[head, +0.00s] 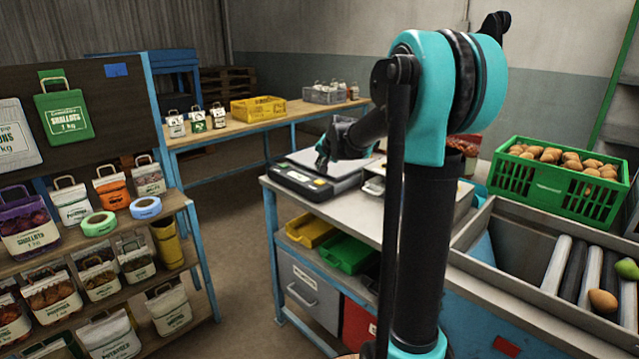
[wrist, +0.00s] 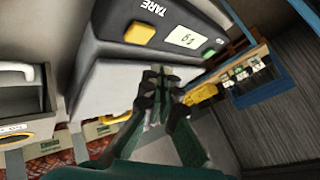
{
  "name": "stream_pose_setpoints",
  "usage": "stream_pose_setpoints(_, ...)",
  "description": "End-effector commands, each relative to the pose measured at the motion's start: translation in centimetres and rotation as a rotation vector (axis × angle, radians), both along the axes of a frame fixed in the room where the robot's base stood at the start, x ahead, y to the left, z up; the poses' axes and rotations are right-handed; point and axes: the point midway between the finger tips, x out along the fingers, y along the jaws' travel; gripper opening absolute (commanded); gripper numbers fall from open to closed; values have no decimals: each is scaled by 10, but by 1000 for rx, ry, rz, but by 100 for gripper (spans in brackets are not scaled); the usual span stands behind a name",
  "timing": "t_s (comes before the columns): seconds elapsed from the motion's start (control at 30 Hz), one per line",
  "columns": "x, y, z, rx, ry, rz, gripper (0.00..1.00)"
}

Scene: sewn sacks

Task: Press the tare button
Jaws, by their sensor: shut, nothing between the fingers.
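The scale (head: 303,182) stands on the left end of the grey bench, with a dark front panel and a pale metal plate (head: 338,170). In the wrist view its panel (wrist: 110,22) shows a yellow button (wrist: 139,33) beside the word TARE, a lit display (wrist: 188,38) and a small green button (wrist: 209,53). Whether the tips touch the panel, I cannot tell.
The grey bench (head: 372,213) also holds a green crate of potatoes (head: 540,180) and a roller tray (head: 487,237) at the right. A shelf of filled sacks (head: 170,205) stands at the left. A wooden table (head: 240,134) with a yellow crate (head: 258,110) is behind.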

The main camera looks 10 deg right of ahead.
Motion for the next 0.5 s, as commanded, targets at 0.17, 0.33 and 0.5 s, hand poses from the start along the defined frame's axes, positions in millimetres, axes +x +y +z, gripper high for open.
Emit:
stream_pose_setpoints(0.17,0,0,15,0,0,0,0)
stream_pose_setpoints(0.33,0,0,20,0,0,0,0)
stream_pose_setpoints(0.5,0,0,20,0,0,0,0)
